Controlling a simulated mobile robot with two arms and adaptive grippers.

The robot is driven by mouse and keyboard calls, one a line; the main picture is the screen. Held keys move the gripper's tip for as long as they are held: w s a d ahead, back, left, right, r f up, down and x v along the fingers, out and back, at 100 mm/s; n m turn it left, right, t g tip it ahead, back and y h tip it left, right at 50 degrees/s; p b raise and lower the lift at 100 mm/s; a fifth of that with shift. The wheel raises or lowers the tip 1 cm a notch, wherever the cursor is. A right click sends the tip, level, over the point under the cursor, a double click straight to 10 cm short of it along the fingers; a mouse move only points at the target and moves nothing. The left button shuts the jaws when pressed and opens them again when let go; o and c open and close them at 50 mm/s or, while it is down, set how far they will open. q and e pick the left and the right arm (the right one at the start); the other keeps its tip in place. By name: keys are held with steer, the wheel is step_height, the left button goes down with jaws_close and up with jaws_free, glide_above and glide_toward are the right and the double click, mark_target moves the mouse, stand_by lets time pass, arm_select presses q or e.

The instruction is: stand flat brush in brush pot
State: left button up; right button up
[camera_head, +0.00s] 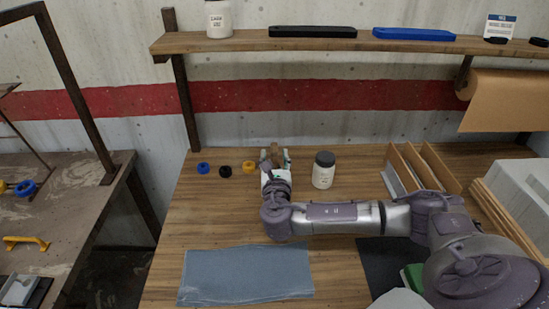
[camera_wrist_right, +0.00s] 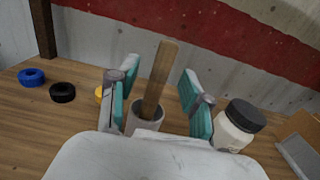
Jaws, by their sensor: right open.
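A wooden brush handle (camera_wrist_right: 160,78) stands up out of a small pale grey pot (camera_wrist_right: 147,116) in the right wrist view, leaning slightly to the right. The brush's lower end is hidden inside the pot. My right gripper (camera_wrist_right: 157,92) is open, with one teal-padded finger on each side of the handle and visible gaps to both. In the head view the brown handle (camera_head: 275,149) shows between the fingers of my right gripper (camera_head: 274,157) near the back of the table, and the pot is mostly hidden by the gripper. My left gripper is not in view.
A dark-lidded white jar (camera_head: 323,171) stands just right of the gripper. Blue (camera_head: 203,168), black (camera_head: 225,171) and yellow (camera_head: 249,167) rings lie left. A wooden divider (camera_head: 430,168) stands further right. A grey-blue cloth (camera_head: 245,274) lies in front. A shelf (camera_head: 280,42) hangs above.

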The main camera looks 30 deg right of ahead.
steer(key=shift+s, duration=0.1)
steer(key=v, duration=1.2)
stand_by(0.5)
